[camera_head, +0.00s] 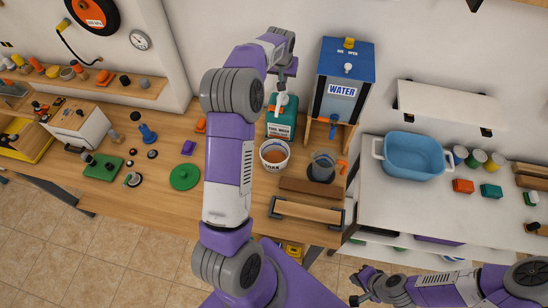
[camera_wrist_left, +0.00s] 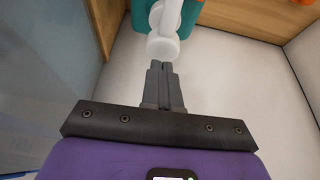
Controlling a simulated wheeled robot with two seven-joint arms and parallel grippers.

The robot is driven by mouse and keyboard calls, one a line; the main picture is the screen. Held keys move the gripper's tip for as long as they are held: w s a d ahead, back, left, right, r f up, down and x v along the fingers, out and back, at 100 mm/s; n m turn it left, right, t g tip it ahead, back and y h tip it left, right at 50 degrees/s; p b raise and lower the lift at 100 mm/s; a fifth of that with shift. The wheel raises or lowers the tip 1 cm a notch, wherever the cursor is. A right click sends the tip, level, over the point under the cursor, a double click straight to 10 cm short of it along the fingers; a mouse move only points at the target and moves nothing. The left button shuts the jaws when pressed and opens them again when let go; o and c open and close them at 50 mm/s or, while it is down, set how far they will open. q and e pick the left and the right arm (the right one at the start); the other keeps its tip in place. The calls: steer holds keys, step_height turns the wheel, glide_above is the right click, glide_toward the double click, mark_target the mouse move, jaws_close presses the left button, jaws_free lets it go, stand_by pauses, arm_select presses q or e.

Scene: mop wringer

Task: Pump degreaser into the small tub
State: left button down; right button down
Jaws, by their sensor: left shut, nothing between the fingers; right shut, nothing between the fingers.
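A teal bottle (camera_head: 281,122) with a white pump head (camera_head: 281,102) stands at the back of the wooden bench. The small white tub (camera_head: 274,166), labelled SOAK, stands just in front of it; its inside looks brownish. My left gripper (camera_head: 282,84) is shut and empty, at the pump head. In the left wrist view, its fingers (camera_wrist_left: 164,68) point at the white pump head (camera_wrist_left: 163,46), with the teal bottle (camera_wrist_left: 186,15) behind; I cannot tell whether they touch. My right gripper (camera_head: 357,298) is shut and empty, low over the floor at the right.
A blue-lidded water dispenser (camera_head: 342,88) stands right of the bottle, with a dark jug (camera_head: 322,165) below its tap. A blue basin (camera_head: 413,156) and several cups sit on the white side table (camera_head: 390,206). A green disc (camera_head: 184,177) lies left of my left arm.

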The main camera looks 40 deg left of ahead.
arm_select(q)
steer(key=shift+r, duration=0.15)
step_height(320, 180, up, 4)
steer(key=p, duration=0.3)
steer(key=shift+r+p, duration=0.35)
steer(key=shift+r, duration=0.55)
